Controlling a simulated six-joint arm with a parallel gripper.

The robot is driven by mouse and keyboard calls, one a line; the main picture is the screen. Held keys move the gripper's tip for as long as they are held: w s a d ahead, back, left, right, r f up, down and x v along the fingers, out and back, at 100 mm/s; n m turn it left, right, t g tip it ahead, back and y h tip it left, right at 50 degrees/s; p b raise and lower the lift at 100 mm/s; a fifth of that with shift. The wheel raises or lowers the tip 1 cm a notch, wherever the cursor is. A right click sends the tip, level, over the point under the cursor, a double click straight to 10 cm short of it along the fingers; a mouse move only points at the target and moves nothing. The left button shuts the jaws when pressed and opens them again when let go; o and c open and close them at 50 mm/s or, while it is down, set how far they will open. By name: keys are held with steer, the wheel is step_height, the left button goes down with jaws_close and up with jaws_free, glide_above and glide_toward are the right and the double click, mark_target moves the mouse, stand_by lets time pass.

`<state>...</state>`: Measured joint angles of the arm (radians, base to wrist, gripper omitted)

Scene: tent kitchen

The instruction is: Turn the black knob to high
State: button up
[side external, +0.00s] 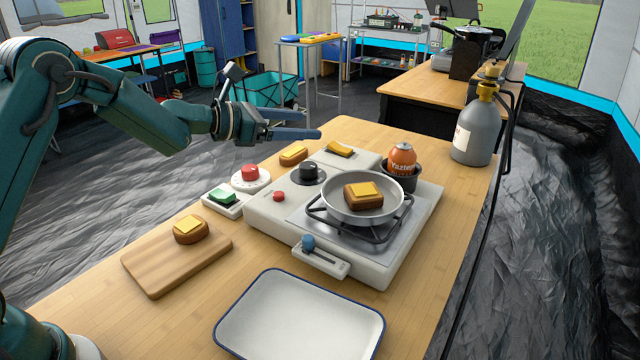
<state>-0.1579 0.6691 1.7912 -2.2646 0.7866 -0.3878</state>
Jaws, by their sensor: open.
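The black knob (309,171) stands on a dark round dial plate at the back left of the white stove (270,215). Its pointer setting is too small to read. My gripper (305,134) is open and empty, its fingers pointing right. It is in the air above and behind the knob, apart from it. A small red button (279,196) sits on the stove in front of the knob. A pan (340,208) with bread and a yellow slice (363,190) rests on the burner grate.
Left of the stove are a red knob (250,172) on a white dial and a green switch (222,195). A blue-knobbed slider (308,243) is at the stove's front. An orange canister (402,160) stands behind the pan. A cutting board (147,275) and white tray (250,340) lie in front.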

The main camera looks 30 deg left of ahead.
steer(key=n+g+y, duration=0.1)
steer(key=n, duration=0.1)
glide_toward(307, 165)
steer(key=x, duration=0.5)
steer(key=shift+w+d, duration=0.1)
steer(key=shift+w, duration=0.05)
steer(key=shift+x, duration=2.5)
jaws_close()
steer(key=shift+n+y, duration=0.4)
steer(key=shift+y, duration=0.1)
steer(key=shift+n+t+y, duration=0.3)
steer(key=shift+n+y, duration=0.1)
jaws_free()
